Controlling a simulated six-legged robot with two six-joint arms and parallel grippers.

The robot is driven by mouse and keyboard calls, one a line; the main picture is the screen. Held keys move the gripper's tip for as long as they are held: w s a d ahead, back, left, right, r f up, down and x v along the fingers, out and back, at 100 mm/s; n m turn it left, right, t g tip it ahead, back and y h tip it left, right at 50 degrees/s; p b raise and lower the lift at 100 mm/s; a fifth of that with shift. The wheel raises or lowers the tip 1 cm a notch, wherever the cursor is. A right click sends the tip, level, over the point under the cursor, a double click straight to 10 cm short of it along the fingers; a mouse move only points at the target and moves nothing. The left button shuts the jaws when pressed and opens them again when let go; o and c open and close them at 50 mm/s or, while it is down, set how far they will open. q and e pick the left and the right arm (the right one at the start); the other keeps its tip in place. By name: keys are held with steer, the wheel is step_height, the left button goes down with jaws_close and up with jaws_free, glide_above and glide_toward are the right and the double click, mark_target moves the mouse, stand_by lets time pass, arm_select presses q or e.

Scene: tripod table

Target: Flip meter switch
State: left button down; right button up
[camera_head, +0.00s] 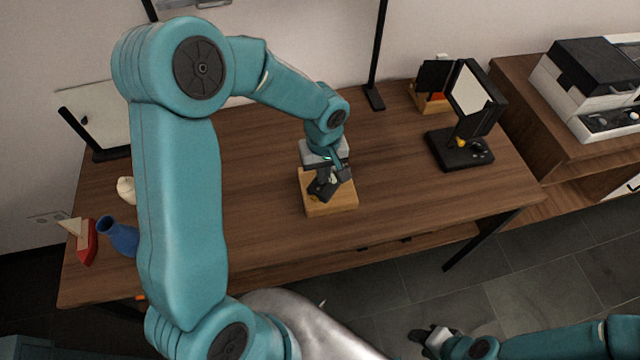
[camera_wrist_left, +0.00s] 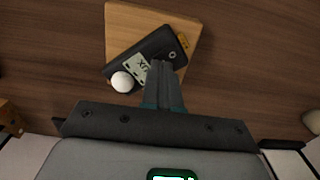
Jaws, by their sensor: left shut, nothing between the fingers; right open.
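The meter is a small black device (camera_wrist_left: 150,57) with a pale lettered panel and a white round knob (camera_wrist_left: 122,81), seen in the left wrist view. It lies at an angle on a light wooden block (camera_wrist_left: 128,20). In the head view the block (camera_head: 335,208) sits on the table, and the meter is partly hidden by my left gripper (camera_head: 335,168). The closed fingertips (camera_wrist_left: 163,68) of that gripper are over the panel's right side, with nothing between them. I cannot tell whether they touch it. My right gripper (camera_head: 426,340) is open and empty, low at the bottom right, away from the table.
The brown table (camera_head: 255,215) is mostly bare around the block. A black stand with a mirror-like panel (camera_head: 470,90) is at right. A blue vase (camera_head: 120,236) and a red-and-white boat (camera_head: 83,240) are at left. A printer-like machine (camera_head: 590,85) stands on a side cabinet.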

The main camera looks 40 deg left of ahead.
arm_select(q)
steer(key=shift+f+b, duration=0.8)
stand_by(0.4)
steer(key=shift+r+p, duration=0.4)
steer(key=shift+r, duration=0.1)
steer(key=shift+r+p, duration=1.75)
steer(key=shift+r, duration=1.35)
steer(key=shift+f, duration=0.1)
